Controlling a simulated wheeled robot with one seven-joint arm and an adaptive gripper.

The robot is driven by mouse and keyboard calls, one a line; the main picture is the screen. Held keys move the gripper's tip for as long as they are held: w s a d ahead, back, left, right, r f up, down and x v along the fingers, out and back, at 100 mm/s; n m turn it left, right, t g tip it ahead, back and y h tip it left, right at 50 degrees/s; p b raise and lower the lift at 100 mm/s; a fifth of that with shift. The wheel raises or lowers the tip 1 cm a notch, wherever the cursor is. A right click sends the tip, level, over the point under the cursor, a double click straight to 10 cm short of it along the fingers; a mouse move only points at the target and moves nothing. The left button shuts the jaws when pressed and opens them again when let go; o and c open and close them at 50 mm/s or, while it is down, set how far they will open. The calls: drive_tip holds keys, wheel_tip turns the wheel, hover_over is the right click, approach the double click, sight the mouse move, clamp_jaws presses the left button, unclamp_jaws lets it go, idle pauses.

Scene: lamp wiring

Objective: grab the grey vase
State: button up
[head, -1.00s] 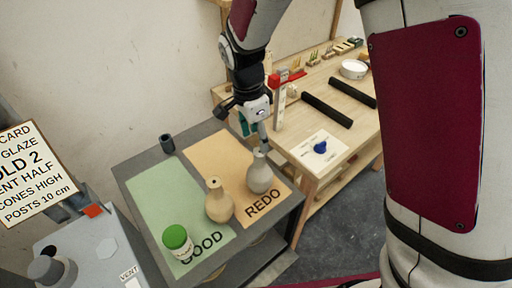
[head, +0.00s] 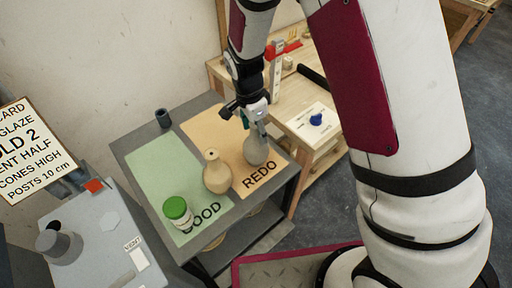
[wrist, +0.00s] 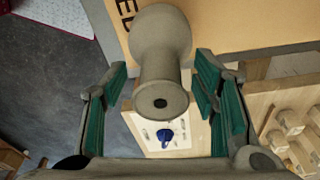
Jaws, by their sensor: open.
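The grey vase (head: 256,152) stands upright on the orange REDO area of the grey table, with a round body and a narrow neck. My gripper (head: 257,122) is over it, its fingers at the height of the neck. In the wrist view the grey vase (wrist: 160,45) points its open mouth toward the camera, between the two green-padded fingers of my gripper (wrist: 161,80). The fingers are open, with a visible gap on each side of the neck. The vase's lower body is partly hidden in the wrist view.
A tan vase (head: 216,174) stands close to the left of the grey one. A green-lidded jar (head: 177,212) is on the green GOOD area, and a dark cup (head: 163,118) is at the back. A wooden bench with a blue knob (head: 316,119) lies to the right.

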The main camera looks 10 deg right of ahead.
drive_tip(key=shift+c, duration=0.6)
clamp_jaws()
drive_tip(key=shift+r, duration=0.15)
